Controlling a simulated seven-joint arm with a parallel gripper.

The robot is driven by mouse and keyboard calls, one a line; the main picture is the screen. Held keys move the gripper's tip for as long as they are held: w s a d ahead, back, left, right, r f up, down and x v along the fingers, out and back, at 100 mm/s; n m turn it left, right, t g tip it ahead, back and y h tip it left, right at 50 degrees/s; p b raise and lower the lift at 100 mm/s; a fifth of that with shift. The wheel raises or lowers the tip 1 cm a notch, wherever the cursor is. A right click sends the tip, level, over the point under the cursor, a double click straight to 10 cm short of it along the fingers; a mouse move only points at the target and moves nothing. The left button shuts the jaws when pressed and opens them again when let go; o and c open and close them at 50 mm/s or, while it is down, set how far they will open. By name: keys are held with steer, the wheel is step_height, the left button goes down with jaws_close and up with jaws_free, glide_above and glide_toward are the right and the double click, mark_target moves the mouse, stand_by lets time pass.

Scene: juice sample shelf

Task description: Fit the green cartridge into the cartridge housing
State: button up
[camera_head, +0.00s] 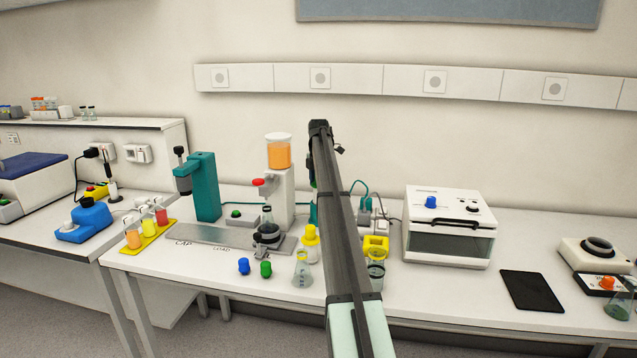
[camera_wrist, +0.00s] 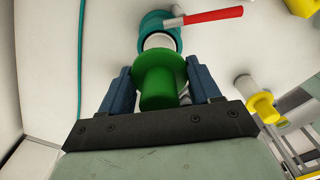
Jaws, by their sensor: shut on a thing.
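In the wrist view my gripper (camera_wrist: 160,82) is shut on the green cartridge (camera_wrist: 158,78), with one blue finger on each side of it. The cartridge has a wide green flange. Just beyond it is a teal round body with a red lever, which looks like the cartridge housing (camera_wrist: 153,22). A white round part shows between the green flange and the teal body; I cannot tell which of the two it belongs to, or whether the cartridge touches the housing. In the head view my arm hides most of this spot; a teal edge (camera_head: 313,213) shows beside it.
A yellow-capped bottle (camera_head: 311,243) and a flask (camera_head: 302,270) stand left of my arm. A beaker (camera_head: 375,270) and a yellow block (camera_head: 377,243) are to its right. A white oven-like box (camera_head: 448,228) stands farther right. A teal cable (camera_wrist: 81,50) runs at left in the wrist view.

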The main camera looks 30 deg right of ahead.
steer(key=shift+f, duration=2.8)
stand_by(1.0)
steer(key=shift+r, duration=0.15)
steer(key=shift+r, duration=3.35)
steer(key=shift+f, duration=1.2)
